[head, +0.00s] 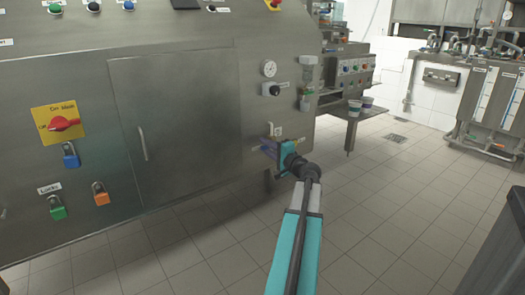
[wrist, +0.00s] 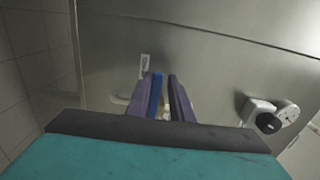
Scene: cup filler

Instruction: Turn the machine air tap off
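My gripper (head: 268,148) is low against the steel machine front, right of the big door, in the head view. In the wrist view its two purple fingers (wrist: 166,80) stand apart with a narrow gap, pointing at the panel. Something small and pale shows low between the fingers, partly hidden; I cannot tell whether they touch it. A pale fitting with a white label (head: 277,131) sits just above the gripper; the label also shows in the wrist view (wrist: 144,66).
A pressure gauge (head: 269,69) and a black regulator knob (head: 275,90) are above the gripper. A red switch on a yellow plate (head: 58,121) and padlocks are at left. The tiled floor (head: 370,200) is clear.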

